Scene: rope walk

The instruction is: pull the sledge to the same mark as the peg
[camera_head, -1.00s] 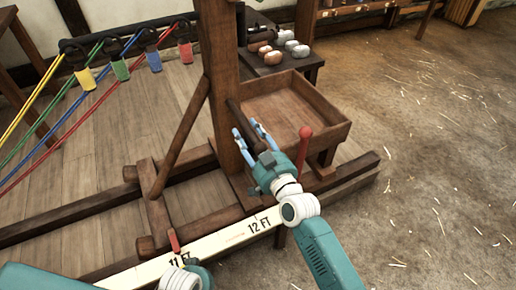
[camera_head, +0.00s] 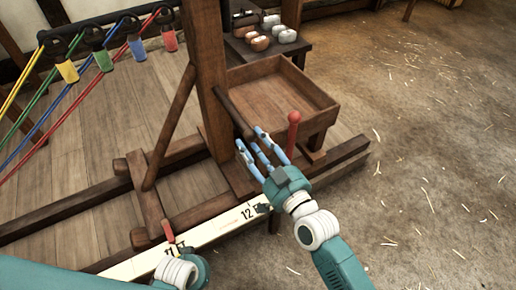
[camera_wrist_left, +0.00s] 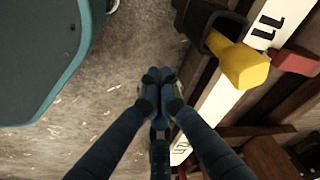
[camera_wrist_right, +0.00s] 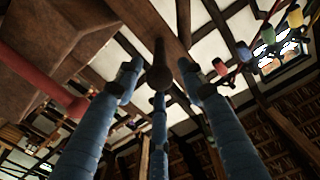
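The sledge is a dark wooden frame with a post (camera_head: 207,90) and an open tray (camera_head: 325,104), on two rails. Its red pointer (camera_head: 168,233) stands near the 11 FT mark of the white scale (camera_head: 215,228). The left wrist view shows the red pointer (camera_wrist_left: 295,61) close to a yellow piece (camera_wrist_left: 243,66) in a dark collar, probably the peg; exact alignment is unclear. My right gripper (camera_head: 255,145) is open just off the end of the sledge's round handle (camera_head: 236,112). My left gripper (camera_wrist_left: 158,80) has its fingers together, empty, beside the scale; my arm hides it in the head view.
A red-knobbed lever (camera_head: 293,132) stands in front of the tray, close to my right gripper. Coloured ropes run to hooks on a dark bar (camera_head: 105,24) at the upper left. Several weights (camera_head: 260,42) sit on a table behind.

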